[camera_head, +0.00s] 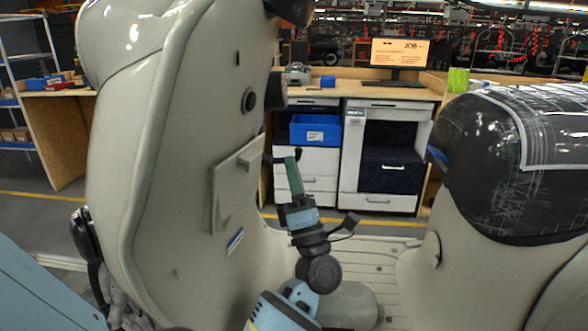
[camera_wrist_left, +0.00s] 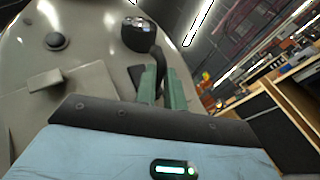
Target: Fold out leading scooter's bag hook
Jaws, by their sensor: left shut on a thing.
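The leading scooter's cream front shield (camera_head: 160,150) fills the left half of the head view, and its inner face also shows in the wrist view (camera_wrist_left: 80,80). My left gripper (camera_head: 292,163) has green fingers and reaches up beside the shield, below a black round knob (camera_head: 275,92). In the wrist view its fingertips (camera_wrist_left: 162,72) are closed around the dark, slim bag hook (camera_wrist_left: 157,60), which stands out from the shield. The fingers partly hide the hook, so its exact angle is hard to tell. My right gripper is not in view.
A dark wrapped seat (camera_head: 480,160) is at the right, above the scooter's footboard (camera_head: 390,270). A small panel (camera_head: 235,180) sits on the shield's inner face. Behind are a workbench with drawers (camera_head: 385,170), a blue bin (camera_head: 315,129) and a monitor (camera_head: 399,53).

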